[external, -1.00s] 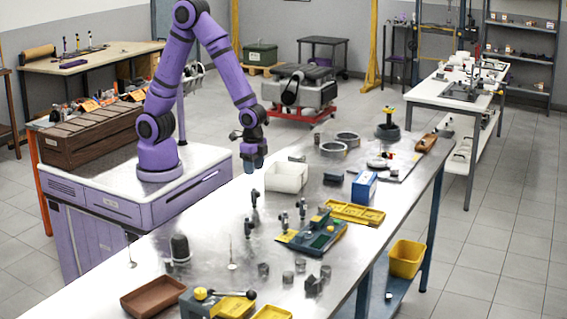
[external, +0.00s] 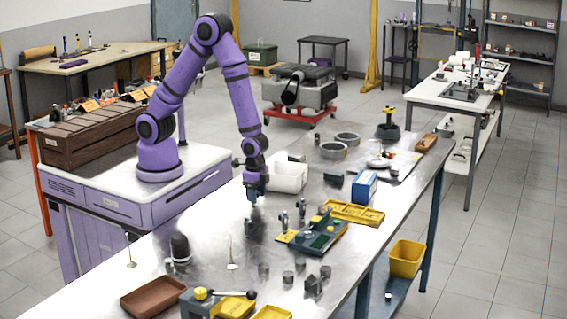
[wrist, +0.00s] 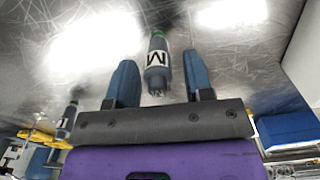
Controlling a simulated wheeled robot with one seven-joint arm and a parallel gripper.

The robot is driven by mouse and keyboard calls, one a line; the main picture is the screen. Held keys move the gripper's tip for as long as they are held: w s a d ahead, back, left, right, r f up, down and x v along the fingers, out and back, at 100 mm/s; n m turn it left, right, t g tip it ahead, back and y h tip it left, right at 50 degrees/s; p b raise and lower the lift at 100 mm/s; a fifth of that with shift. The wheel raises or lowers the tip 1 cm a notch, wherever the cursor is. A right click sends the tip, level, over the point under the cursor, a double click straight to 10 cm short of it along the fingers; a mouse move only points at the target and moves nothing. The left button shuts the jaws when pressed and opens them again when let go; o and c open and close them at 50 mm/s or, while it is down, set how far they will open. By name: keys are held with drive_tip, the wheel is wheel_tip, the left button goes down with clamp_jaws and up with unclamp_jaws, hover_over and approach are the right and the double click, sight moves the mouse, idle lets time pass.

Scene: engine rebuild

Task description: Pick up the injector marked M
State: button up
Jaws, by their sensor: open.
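The injector marked M (wrist: 157,62) is dark grey with a white label and a green end. In the wrist view it lies between the two blue fingers of my gripper (wrist: 160,75), with gaps on both sides. The fingers are open and not touching it. In the external view my gripper (external: 255,195) is low over the bench, and its fingers mostly hide this injector. Another injector (wrist: 68,118) shows at the left of the wrist view; its letter is not readable. More injectors stand nearby on the bench, such as one (external: 284,220) to the right.
A white bin (external: 290,178) stands just behind my gripper. A green and grey fixture (external: 322,240), a yellow tray (external: 355,214) and a blue box (external: 364,187) are to the right. A brown tray (external: 152,297) is at the front left. Bare steel bench lies left of the gripper.

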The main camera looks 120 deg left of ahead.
drive_tip(key=shift+f, duration=0.1)
drive_tip(key=c, duration=0.9)
drive_tip(key=shift+o, duration=0.2)
